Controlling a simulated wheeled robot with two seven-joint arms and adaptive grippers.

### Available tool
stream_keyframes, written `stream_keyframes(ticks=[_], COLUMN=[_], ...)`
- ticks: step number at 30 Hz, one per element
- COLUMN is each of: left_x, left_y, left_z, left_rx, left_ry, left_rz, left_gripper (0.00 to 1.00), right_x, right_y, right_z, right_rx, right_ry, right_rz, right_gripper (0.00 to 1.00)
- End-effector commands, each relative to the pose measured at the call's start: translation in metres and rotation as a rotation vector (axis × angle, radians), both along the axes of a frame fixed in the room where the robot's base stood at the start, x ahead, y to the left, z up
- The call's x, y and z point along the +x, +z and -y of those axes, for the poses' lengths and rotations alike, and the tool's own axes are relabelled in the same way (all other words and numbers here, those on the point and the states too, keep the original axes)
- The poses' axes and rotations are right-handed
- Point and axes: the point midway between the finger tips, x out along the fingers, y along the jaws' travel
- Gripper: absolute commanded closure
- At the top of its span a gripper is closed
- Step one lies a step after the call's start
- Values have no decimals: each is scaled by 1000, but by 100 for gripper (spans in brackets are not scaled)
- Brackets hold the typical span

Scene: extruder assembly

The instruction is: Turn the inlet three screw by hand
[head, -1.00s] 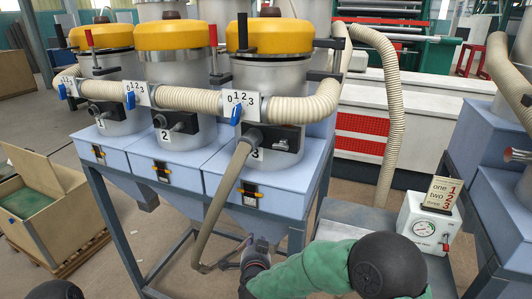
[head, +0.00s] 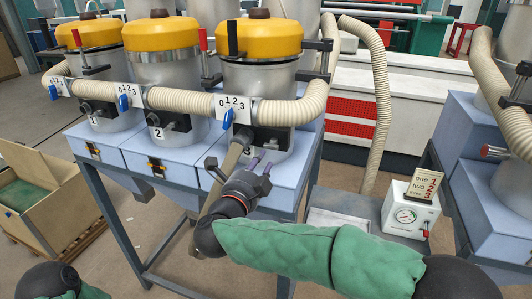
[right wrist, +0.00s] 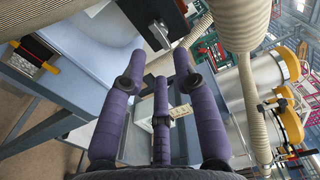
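The third machine, with a yellow lid (head: 262,40), has a black inlet block (head: 272,138) on its front. The block also shows at the top of the right wrist view (right wrist: 150,12), with a grey metal screw head (right wrist: 159,35) below it. My right gripper (head: 262,161) reaches up just below the block. In the right wrist view its purple fingers (right wrist: 160,66) are spread, with nothing between them, and the screw lies just beyond the fingertips, apart from them. My left gripper is out of view; only part of that arm shows.
Blue selector handle (head: 228,117) and a ribbed pipe (head: 185,101) are above. A white gauge box (head: 408,215) stands on the right. Two similar machines stand to the left.

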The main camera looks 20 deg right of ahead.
Motion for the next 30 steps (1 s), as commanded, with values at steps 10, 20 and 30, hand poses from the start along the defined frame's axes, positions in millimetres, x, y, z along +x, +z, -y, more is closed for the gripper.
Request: stream_keyframes(ticks=[10, 20, 30], left_x=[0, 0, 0], left_y=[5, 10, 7], left_z=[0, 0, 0], left_rx=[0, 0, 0], left_ry=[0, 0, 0], left_rz=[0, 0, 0], left_gripper=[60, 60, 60], right_x=[30, 53, 54], right_y=[1, 1, 2], right_z=[21, 36, 38], right_rx=[-1, -2, -1], right_ry=[-1, 1, 0], right_rz=[0, 1, 3], right_gripper=[70, 70, 70])
